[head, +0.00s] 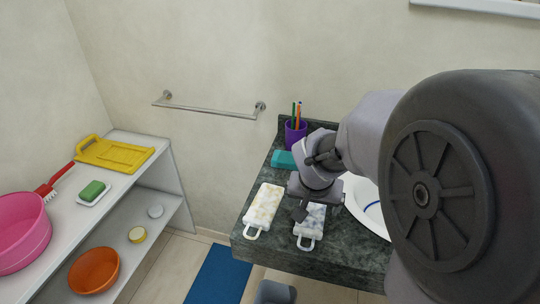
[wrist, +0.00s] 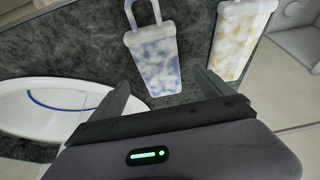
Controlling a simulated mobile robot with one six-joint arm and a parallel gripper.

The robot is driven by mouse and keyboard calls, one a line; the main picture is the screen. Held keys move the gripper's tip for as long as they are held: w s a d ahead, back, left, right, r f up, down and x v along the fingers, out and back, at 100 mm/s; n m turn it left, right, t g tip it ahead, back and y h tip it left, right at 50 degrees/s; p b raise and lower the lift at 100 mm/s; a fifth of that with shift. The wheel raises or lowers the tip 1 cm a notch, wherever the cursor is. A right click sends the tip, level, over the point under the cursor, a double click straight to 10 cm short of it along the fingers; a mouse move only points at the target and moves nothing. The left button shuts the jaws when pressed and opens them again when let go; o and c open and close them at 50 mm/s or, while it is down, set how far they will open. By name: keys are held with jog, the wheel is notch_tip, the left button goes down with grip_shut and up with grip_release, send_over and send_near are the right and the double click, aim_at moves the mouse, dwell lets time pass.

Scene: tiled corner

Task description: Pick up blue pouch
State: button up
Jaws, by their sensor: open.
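The blue pouch (head: 314,221) is a white flat pouch with blue blotches and a loop handle. It lies on the dark green stone counter (head: 345,262), near its front edge. In the wrist view the blue pouch (wrist: 153,62) lies beyond the fingertips, its handle pointing away. My gripper (head: 301,212) is over the upper end of the pouch and hides part of it. In the wrist view my gripper (wrist: 163,90) is open, with one finger on each side of the pouch's near end. Nothing is held. I cannot tell the height gap.
A similar yellow-blotched pouch (head: 263,207) lies just left of the blue one. A white basin (head: 366,207) is to the right. A teal block (head: 284,159) and a purple cup (head: 296,134) stand behind. A white shelf (head: 150,195) is at left.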

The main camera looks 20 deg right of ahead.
aim_at(312, 210)
jog(key=b+x, duration=0.1)
jog(key=x, duration=0.3)
jog(key=shift+s, duration=0.1)
jog(key=shift+f, duration=0.1)
jog(key=shift+c, duration=0.9)
jog(key=c, duration=1.3)
